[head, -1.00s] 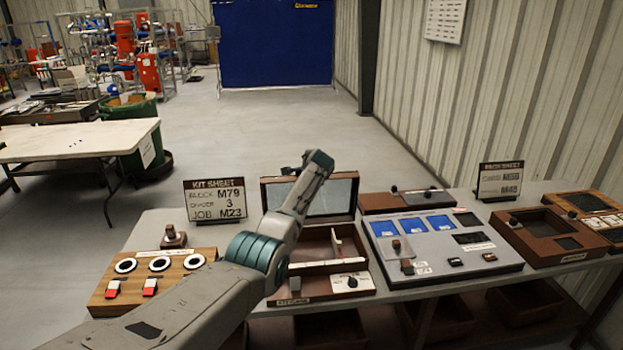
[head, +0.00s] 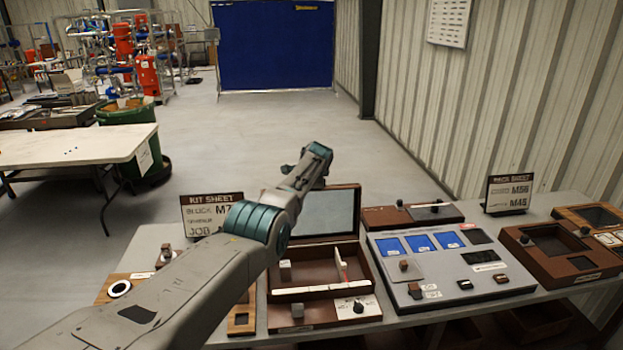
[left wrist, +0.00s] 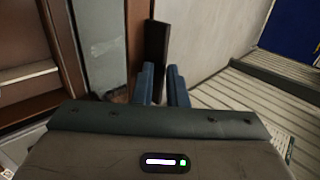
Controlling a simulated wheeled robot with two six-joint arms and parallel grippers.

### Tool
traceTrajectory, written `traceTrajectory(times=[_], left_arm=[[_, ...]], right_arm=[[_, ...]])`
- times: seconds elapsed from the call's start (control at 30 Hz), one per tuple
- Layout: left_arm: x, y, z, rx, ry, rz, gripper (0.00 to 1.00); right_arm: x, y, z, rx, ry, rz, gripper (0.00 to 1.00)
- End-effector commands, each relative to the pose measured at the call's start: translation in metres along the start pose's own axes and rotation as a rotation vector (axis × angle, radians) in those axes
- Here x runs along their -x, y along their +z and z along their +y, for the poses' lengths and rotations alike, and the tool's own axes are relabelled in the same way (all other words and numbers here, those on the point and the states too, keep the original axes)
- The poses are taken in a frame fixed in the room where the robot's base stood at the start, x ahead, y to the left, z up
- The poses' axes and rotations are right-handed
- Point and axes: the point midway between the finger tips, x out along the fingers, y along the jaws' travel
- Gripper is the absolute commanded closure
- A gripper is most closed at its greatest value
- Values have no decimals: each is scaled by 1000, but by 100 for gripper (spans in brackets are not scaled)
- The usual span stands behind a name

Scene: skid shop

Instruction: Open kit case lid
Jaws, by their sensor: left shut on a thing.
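The kit case (head: 318,292) is a brown wooden box on the bench, with its compartments exposed. Its lid (head: 357,212) stands raised at the back, with a grey inner panel. My left gripper (head: 318,156) is at the upper part of the lid in the head view, its fingertips hidden by my arm. My right gripper is in neither view.
A grey panel with blue screens (head: 450,262) stands right of the case, and a brown box (head: 411,215) behind it. A kit sheet sign (head: 212,212) is at the left, partly covered by my arm. A pack sheet sign (head: 509,194) stands at right.

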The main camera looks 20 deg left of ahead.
Motion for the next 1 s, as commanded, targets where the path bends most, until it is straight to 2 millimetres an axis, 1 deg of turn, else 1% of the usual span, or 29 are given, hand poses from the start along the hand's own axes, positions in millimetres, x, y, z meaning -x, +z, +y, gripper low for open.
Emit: traceTrajectory(times=[0.03,0.07,0.1,0.17,0.2,0.57,0.77,0.93,1.0], left_arm=[[-6,1,11,-3,20,-6,100],[-6,1,12,-3,20,-6,100],[-6,1,12,-3,20,-6,86],[-6,1,11,-3,20,-6,74],[-6,1,11,-3,19,-6,71],[-2,1,10,-4,17,-7,71],[11,0,7,-3,13,-6,71],[27,1,5,-2,9,-3,71],[33,0,6,-2,5,-2,71]], right_arm=[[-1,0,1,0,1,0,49],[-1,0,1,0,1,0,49],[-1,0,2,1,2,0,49],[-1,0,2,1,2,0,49],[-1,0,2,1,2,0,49],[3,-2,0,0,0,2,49],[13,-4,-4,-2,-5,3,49],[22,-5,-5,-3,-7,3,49],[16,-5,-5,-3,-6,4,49]])
